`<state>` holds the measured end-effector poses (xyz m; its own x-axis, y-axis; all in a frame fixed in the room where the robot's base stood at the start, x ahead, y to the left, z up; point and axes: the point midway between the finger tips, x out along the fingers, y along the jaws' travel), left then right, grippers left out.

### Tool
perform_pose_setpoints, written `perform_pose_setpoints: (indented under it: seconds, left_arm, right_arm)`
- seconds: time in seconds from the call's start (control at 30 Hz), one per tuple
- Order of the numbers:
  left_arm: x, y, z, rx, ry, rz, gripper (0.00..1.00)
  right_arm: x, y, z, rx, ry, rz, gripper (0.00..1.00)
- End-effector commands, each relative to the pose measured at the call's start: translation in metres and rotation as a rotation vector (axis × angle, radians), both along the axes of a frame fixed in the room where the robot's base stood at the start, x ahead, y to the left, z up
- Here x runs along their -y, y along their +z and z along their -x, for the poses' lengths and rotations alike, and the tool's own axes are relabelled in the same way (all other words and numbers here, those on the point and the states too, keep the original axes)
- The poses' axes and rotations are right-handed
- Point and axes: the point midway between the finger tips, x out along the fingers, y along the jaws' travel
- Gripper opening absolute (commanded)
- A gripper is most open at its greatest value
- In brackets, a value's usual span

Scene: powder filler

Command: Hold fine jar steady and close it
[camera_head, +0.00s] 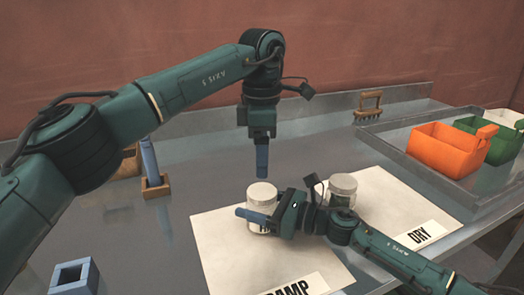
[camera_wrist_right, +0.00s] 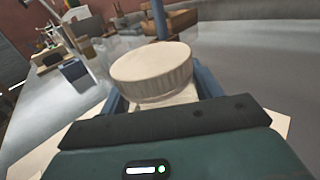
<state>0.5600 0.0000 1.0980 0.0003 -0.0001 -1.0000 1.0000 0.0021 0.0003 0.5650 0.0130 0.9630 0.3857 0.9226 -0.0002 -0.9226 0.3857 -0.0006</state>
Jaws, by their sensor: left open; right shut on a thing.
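A jar (camera_head: 262,222) with a white ribbed lid (camera_head: 262,193) stands on the pale mat with the sign ending in "AMP". Its label is mostly hidden by a finger, so I cannot read which jar it is. My right gripper (camera_head: 262,217) is shut around this jar's body, below the lid. In the right wrist view the lid (camera_wrist_right: 152,70) sits on top of the jar between the blue fingers. I cannot tell whether it is screwed tight. My left gripper (camera_head: 262,160) points down above the lid, apart from it, its open fingers seen edge-on and empty.
A second lidded jar (camera_head: 343,188) stands just behind my right wrist, close to it. A "DRY" sign (camera_head: 418,236) lies on the right mat. A grey tray (camera_head: 398,150) holds orange (camera_head: 440,150) and green bins. A blue square holder (camera_head: 75,277) is front left.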

Motion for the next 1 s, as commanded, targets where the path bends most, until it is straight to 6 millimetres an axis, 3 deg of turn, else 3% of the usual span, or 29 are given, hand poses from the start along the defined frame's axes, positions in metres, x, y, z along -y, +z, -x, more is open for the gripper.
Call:
perform_pose_setpoints:
  seconds: [0.17, 0.6, 1.0]
  left_arm:
    - [-0.001, -0.011, 0.000, -0.002, -0.001, -0.001, 0.75]
    - [0.000, -0.072, 0.000, -0.002, -0.002, 0.000, 0.75]
    - [0.000, -0.080, 0.000, 0.001, -0.002, 0.000, 0.75]
  right_arm:
    - [0.000, 0.000, 0.000, 0.000, 0.000, 0.000, 0.00]
    - [0.000, 0.000, 0.000, 0.000, 0.000, 0.000, 0.00]
    - [0.000, 0.000, 0.000, 0.000, 0.000, 0.000, 0.00]
